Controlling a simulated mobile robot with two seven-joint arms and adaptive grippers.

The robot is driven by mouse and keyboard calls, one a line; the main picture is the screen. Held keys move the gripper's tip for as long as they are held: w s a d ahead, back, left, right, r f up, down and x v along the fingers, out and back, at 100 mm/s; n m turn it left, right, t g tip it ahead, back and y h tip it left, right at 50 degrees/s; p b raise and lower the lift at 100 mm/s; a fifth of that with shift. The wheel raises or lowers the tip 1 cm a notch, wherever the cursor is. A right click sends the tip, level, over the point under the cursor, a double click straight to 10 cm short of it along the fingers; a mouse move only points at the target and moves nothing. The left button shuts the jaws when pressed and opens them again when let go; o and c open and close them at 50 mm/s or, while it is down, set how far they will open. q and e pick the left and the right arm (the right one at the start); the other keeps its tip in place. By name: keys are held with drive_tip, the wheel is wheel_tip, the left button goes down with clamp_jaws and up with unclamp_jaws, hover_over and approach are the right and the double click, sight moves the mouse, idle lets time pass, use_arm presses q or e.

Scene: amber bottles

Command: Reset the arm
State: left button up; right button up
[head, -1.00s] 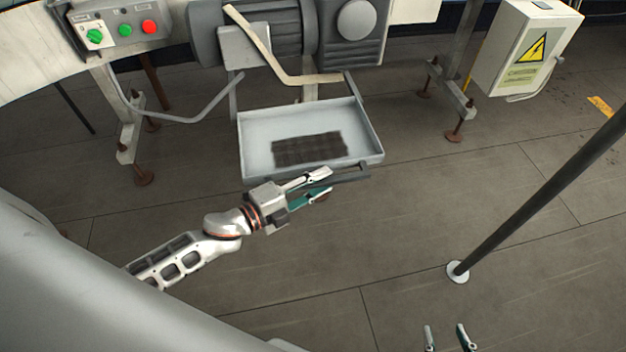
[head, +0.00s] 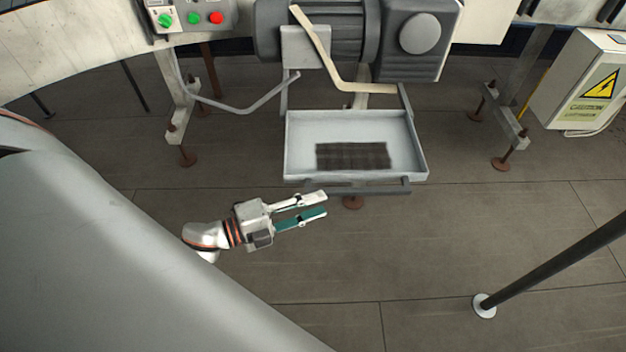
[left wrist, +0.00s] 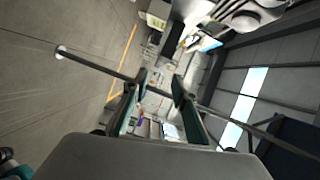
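My left gripper (head: 322,203) reaches in from the left in the head view, just below the front left of the grey tray. Its two green-padded fingers are apart with nothing between them. In the left wrist view the same gripper (left wrist: 161,88) shows both fingers spread, with empty space between them. The fingers look clear of the tray handle in the head view, but the exact distance is hard to tell. My right gripper is in neither current view. No bottle is visible.
The grey tray (head: 296,140) with a dark mesh patch (head: 353,156) hangs below a motor housing (head: 418,60), its dark handle (head: 380,188) in front. A dark pole (head: 555,262) stands at lower right. An electrical box (head: 575,85) is at right. The floor between is clear.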

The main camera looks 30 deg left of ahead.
idle(0.4)
use_arm(q)
drive_tip(key=s+d+f+n+g+y+p, duration=0.1)
drive_tip(key=s+f+n+g+y+p, duration=0.1)
drive_tip(key=s+n+p, duration=0.3)
drive_tip(key=s+d+f+n+g+y+p, duration=0.1)
drive_tip(key=s+n+y+p, duration=0.4)
drive_tip(key=n, duration=0.8)
wheel_tip(320, 180, down, 3)
drive_tip(key=s+d, duration=0.1)
drive_tip(key=s, duration=0.1)
drive_tip(key=shift+s+r+g, duration=0.2)
drive_tip(key=shift+s+g, duration=0.15)
drive_tip(key=shift+g, duration=0.05)
use_arm(e)
drive_tip(key=shift+m, duration=0.4)
drive_tip(key=r, duration=0.3)
drive_tip(key=s+r, duration=0.1)
drive_tip(key=r, duration=0.1)
drive_tip(key=shift+a+r, duration=0.1)
drive_tip(key=shift+a, duration=0.25)
drive_tip(key=shift+r, duration=0.1)
